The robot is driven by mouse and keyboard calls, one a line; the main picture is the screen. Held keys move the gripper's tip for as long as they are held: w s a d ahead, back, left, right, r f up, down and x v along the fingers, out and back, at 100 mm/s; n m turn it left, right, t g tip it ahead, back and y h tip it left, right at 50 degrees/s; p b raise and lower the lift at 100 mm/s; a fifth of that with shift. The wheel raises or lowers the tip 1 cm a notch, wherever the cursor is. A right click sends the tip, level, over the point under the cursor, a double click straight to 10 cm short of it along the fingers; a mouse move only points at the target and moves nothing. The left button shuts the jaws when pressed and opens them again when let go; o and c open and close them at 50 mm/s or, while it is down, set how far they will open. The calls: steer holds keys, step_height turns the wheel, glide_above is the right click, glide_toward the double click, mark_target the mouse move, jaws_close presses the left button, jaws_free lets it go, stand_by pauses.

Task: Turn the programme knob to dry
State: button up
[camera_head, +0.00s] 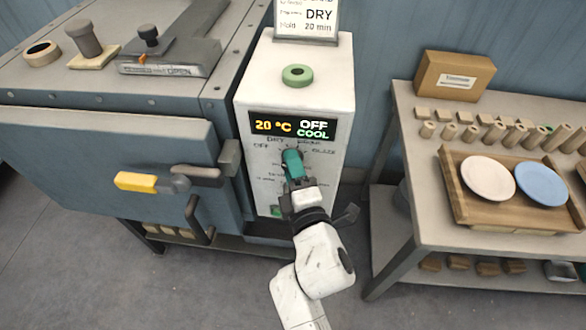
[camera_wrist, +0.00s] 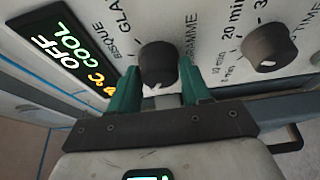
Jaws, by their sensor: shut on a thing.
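The programme knob (camera_wrist: 157,62) is dark and round with a pale mark at its lower edge in the wrist view. My gripper (camera_head: 291,154) has green fingers, one on each side of this knob, and is shut on it. In the head view the fingers hide most of the knob. Dial labels OFF, DRY and GLAZE are printed around it on the white control box (camera_head: 345,85). The display (camera_head: 292,125) reads 20 °C, OFF and COOL. Which label the pale mark faces I cannot tell for sure.
A second dark knob (camera_wrist: 272,47), marked in minutes, sits beside it. A sign (camera_head: 306,18) reading DRY, 20 min stands on the box behind a green ring (camera_head: 297,75). The kiln's yellow handle (camera_head: 136,182) is at left; a table with a plate tray (camera_head: 464,205) is at right.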

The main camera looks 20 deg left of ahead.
steer(key=shift+f+b, duration=0.25)
steer(key=shift+b, duration=0.4)
steer(key=m+t+b, duration=0.1)
steer(key=m+b, duration=0.1)
steer(key=b, duration=0.4)
steer(key=m+t+b, duration=0.1)
steer(key=m+b, duration=0.2)
steer(key=b, duration=0.3)
steer(key=m+t+b, duration=0.1)
steer(key=m+b, duration=0.1)
steer(key=b, duration=0.4)
steer(key=shift+f+m+y+b, duration=0.2)
steer(key=shift+m+y+b, duration=0.1)
steer(key=shift+m+b, duration=0.1)
steer(key=shift+r+m+b, duration=0.15)
steer(key=shift+m+b, duration=0.15)
steer(key=shift+b, duration=0.1)
steer(key=o, duration=1)
steer(key=shift+a, duration=0.1)
steer(key=shift+o, duration=0.2)
steer(key=v, duration=1)
steer(key=shift+s, duration=0.3)
